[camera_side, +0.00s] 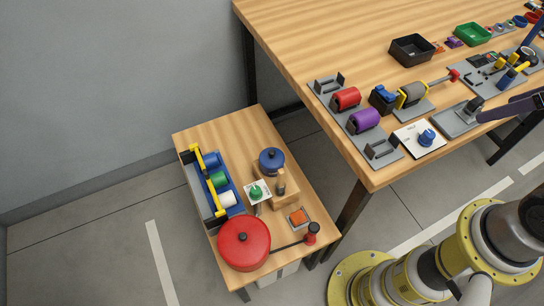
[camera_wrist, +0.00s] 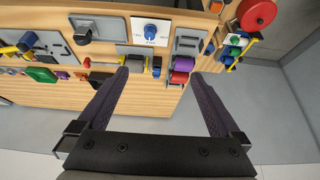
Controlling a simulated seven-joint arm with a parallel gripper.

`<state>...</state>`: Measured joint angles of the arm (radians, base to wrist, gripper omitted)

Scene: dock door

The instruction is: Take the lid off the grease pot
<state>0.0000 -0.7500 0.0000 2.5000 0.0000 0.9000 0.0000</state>
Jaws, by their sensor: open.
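Two lidded round vessels stand on the low side table, and I cannot tell by label which is the grease pot. A small blue pot (camera_side: 271,160) with a dark knob on its lid is at the back. A wide red pan (camera_side: 244,243) with a dark knob is at the front; its red top (camera_wrist: 257,14) also shows in the wrist view. Both look covered. My gripper (camera_wrist: 160,77) is open and empty, its purple fingers wide apart over the large workbench's edge. In the side view only part of it shows at the right edge, far from both vessels.
Beside the vessels are a rack of coloured rollers (camera_side: 195,172) with a yellow bar, a green-knob panel (camera_side: 257,191) and an orange block (camera_side: 298,217). The large workbench (camera_side: 310,45) stands higher, holding roller stands, a blue-knob panel (camera_side: 425,138) and a black bin (camera_side: 412,49).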

